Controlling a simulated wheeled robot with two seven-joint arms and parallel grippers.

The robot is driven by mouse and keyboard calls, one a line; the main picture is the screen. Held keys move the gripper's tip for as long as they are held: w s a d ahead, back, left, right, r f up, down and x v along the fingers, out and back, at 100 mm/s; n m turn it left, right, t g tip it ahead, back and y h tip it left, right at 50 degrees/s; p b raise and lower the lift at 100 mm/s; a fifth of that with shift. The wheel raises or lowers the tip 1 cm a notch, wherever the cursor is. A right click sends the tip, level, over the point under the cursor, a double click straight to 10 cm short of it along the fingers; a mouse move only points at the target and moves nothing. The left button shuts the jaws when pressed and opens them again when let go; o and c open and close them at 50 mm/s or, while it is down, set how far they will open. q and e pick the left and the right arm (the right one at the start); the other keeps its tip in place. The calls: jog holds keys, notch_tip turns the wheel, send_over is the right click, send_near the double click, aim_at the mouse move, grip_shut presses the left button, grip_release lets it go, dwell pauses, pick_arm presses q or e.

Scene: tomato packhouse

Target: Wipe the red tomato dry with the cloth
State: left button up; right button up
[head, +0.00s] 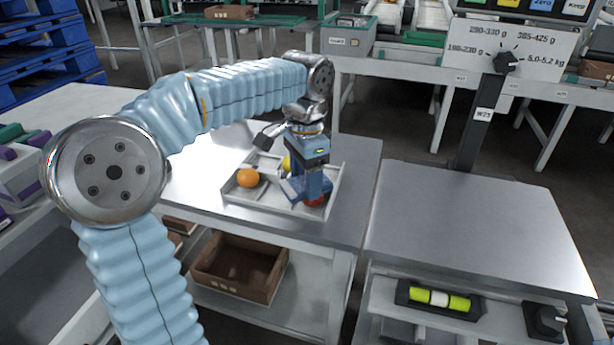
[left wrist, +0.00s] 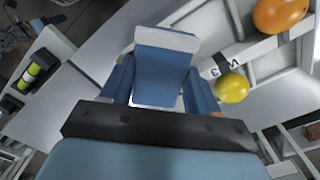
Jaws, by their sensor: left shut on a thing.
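The red tomato (head: 316,201) shows only as a small red patch low in the right part of the grey divided tray (head: 268,204). My left gripper (head: 308,184) points down right above it and hides most of it. The gripper is shut on the blue cloth (left wrist: 165,62), a folded piece between its fingers in the left wrist view. In the head view the cloth and the blue fingers are hard to tell apart. Whether the cloth touches the tomato cannot be told. The red tomato cannot be made out in the left wrist view. My right gripper is not in view.
An orange tomato (head: 247,177) and a partly hidden yellow tomato (head: 287,164) lie in the tray's other compartments. The tray stands on a metal table (head: 358,165). A brown crate (head: 240,266) is on the shelf below. The bench (head: 470,215) at right has a clear top.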

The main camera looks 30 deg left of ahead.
pick_arm(q)
jog(key=shift+w+d, duration=0.1)
jog(key=shift+w, duration=0.05)
jog(key=shift+w+d+r+p, duration=0.1)
jog(key=shift+w+d+p, duration=0.25)
jog(key=shift+w+p, duration=0.2)
jog(key=shift+w+d+p, duration=0.25)
jog(key=shift+w+p, duration=0.05)
jog(key=shift+w, duration=0.05)
jog(key=shift+f, duration=0.2)
jog(key=shift+s+a, duration=0.1)
jog(key=shift+s, duration=0.05)
jog(key=shift+s+a, duration=0.1)
jog(key=shift+s, duration=0.05)
jog(key=shift+s+a+b, duration=0.45)
jog(key=shift+s+a, duration=0.05)
jog(key=shift+s, duration=0.3)
jog(key=shift+w, duration=0.1)
